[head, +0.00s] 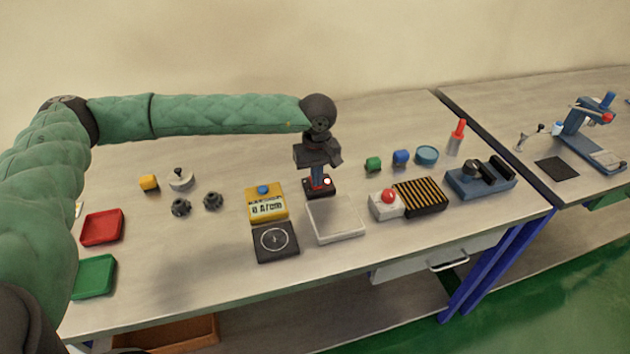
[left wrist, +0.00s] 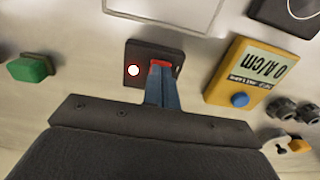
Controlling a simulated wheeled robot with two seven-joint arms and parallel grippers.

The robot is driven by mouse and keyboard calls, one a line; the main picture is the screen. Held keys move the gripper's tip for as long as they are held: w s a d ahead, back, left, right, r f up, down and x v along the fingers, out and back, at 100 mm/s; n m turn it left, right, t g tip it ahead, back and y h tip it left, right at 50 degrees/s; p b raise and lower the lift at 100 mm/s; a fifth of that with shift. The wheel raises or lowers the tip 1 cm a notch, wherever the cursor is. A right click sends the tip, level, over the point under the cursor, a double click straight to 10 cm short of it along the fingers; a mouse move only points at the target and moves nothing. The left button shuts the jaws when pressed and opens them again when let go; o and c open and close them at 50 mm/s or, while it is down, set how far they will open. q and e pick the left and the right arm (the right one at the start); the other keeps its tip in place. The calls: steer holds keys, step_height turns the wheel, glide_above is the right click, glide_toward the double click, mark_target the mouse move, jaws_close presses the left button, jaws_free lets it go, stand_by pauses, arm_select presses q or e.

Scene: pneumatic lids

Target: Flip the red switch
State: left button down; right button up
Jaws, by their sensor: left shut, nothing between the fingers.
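The red switch (left wrist: 160,64) sits on a small dark box on the bench, beside a bright white lamp (left wrist: 133,70) on the same box. My right gripper is in neither view.
A yellow meter with a blue knob (head: 266,204) stands left of the box. A white plate (head: 335,221) lies in front of it. A white box with a red button (head: 387,204) and a striped block (head: 420,197) stand to the right.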

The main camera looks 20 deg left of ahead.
arm_select(q)
steer(key=shift+r, duration=0.1)
step_height(320, 180, up, 7)
stand_by(0.9)
stand_by(0.3)
